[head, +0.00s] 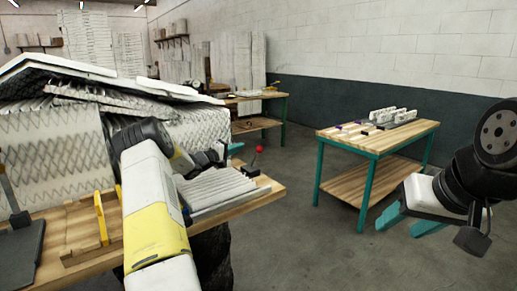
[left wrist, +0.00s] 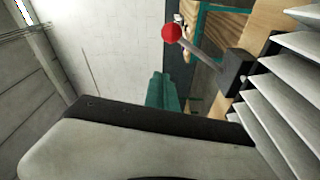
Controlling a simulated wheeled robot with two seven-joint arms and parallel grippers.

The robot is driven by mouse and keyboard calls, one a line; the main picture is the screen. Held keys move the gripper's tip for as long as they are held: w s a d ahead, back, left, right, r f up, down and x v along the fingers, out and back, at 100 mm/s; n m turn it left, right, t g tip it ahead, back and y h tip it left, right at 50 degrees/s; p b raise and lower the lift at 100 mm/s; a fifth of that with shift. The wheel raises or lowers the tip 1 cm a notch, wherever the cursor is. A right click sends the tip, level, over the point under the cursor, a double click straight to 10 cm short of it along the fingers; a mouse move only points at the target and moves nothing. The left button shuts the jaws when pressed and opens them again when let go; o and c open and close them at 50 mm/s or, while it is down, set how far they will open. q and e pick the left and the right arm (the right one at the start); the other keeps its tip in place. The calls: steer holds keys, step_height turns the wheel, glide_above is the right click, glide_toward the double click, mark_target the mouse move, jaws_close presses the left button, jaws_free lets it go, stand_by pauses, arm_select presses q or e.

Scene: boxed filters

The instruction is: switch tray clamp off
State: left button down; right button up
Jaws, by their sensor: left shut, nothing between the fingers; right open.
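The tray clamp switch is a lever with a red ball knob (head: 259,149) on a dark base (head: 250,171), at the far right corner of the bench. In the left wrist view, the red knob (left wrist: 172,33), grey rod and black base (left wrist: 236,76) show clearly. The pleated filters (head: 218,189) lie beside the base. My left gripper (head: 237,147) is shut and empty, just left of the knob in the head view; its teal fingers (left wrist: 165,90) look apart from the lever in the left wrist view. My right gripper (head: 411,221) is open and empty, over the floor at right.
A large stack of filters with mesh sides (head: 50,150) stands behind the wooden bench (head: 260,194). A yellow handle (head: 101,217) stands on the bench's left. A second table (head: 340,138) with teal legs carries white items (head: 392,115). Open floor lies between.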

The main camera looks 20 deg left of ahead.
arm_select(q)
steer(key=v, duration=0.7)
steer(key=shift+s+a, duration=0.15)
steer(key=shift+s, duration=0.15)
steer(key=shift+r, duration=0.1)
steer(key=s+d+r+m+g+h, duration=0.1)
steer(key=s+d+r+m+g, duration=0.15)
steer(key=d, duration=0.55)
steer(key=s+d+r+m+g+h, duration=0.2)
steer(key=s+d+r+g, duration=0.15)
steer(key=d, duration=0.45)
steer(key=s+d+r+m+g+y, duration=0.2)
steer(key=s+d+r+m+g, duration=0.15)
steer(key=s+d, duration=0.75)
steer(key=s+a+m+y, duration=0.2)
steer(key=s+y, duration=0.5)
steer(key=s, duration=2.1)
steer(key=shift+m+g, duration=0.35)
steer(key=shift+m, duration=0.05)
